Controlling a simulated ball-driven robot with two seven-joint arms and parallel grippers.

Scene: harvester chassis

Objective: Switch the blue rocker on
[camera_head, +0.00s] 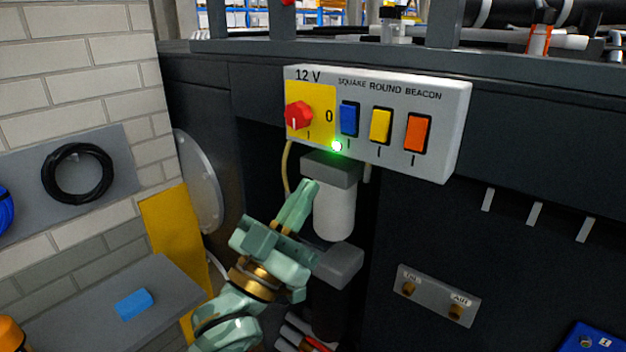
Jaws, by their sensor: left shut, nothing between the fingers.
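The blue rocker (348,119) is the leftmost of three rockers on a grey switch panel (455,125), under the word SQUARE. Which way it is tipped is too small to tell. A yellow rocker (380,125) and an orange rocker (418,132) sit to its right. A red rotary knob (298,115) is on the yellow plate at left, marked 12 V. A green light (336,146) glows below the blue rocker. My left gripper (306,192) is shut and empty, below the panel and left of the blue rocker, apart from it. My right gripper is out of view.
A white filter cylinder (334,212) hangs under the panel, just right of my left gripper. A yellow hose (287,168) runs down beside it. A small plate with two brass fittings (436,295) is at lower right. A grey shelf with a blue block (134,304) is at lower left.

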